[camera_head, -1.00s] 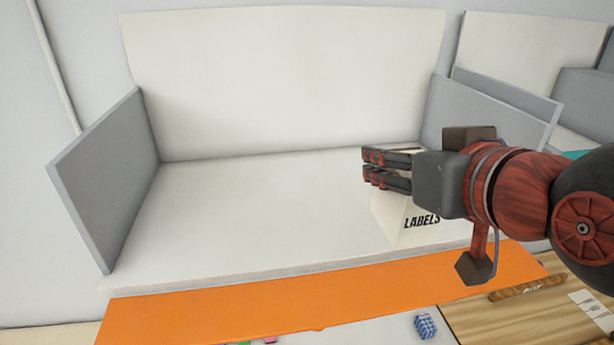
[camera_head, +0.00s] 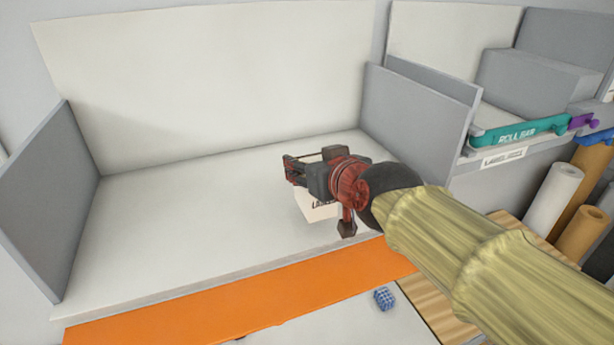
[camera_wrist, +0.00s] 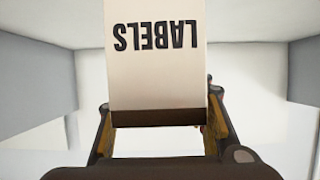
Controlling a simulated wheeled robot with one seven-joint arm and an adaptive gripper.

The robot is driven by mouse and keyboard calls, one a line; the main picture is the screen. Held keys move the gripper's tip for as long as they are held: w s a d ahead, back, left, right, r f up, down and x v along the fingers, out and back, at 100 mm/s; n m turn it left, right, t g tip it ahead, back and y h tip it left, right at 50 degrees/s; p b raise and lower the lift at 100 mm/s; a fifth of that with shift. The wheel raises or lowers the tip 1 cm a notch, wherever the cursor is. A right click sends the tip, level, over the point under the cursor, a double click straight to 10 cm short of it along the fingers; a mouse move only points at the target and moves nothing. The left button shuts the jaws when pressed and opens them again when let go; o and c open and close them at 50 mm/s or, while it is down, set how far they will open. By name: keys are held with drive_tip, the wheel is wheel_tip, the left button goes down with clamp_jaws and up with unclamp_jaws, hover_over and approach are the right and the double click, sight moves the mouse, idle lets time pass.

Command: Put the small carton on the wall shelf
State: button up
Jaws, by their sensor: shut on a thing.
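The small carton (camera_head: 316,208) is white with the word LABELS on it. My gripper (camera_head: 290,170) is shut on it, over the right part of the wall shelf (camera_head: 200,220). The shelf is a pale board with grey side panels and an orange front strip. In the wrist view the carton (camera_wrist: 155,75) fills the upper middle between my two fingers, its lettering upside down. In the head view my gripper and arm hide part of the carton. I cannot tell whether its base touches the shelf.
The left grey panel (camera_head: 45,195) and right grey panel (camera_head: 420,125) bound the shelf. Its left and middle are bare. At right are a teal ROLL BAR tool (camera_head: 518,133) and upright rolls (camera_head: 552,200). A blue checked block (camera_head: 384,298) lies below the orange strip (camera_head: 240,305).

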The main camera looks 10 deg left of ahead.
sight(314, 210)
drive_tip(key=shift+w+a+f, duration=0.1)
drive_tip(key=shift+w+f, duration=0.05)
drive_tip(key=shift+f, duration=0.75)
drive_tip(key=shift+w+f, duration=0.1)
drive_tip(key=shift+f, duration=0.8)
drive_tip(key=shift+w+f+b, duration=0.1)
drive_tip(key=shift+f+b, duration=0.05)
drive_tip(key=shift+b, duration=0.25)
drive_tip(key=o, duration=1.3)
drive_tip(key=shift+s+r, duration=0.2)
drive_tip(key=shift+r, duration=0.05)
drive_tip(key=b+v, duration=0.1)
drive_tip(key=v, duration=1)
drive_tip(key=shift+s+d, duration=0.25)
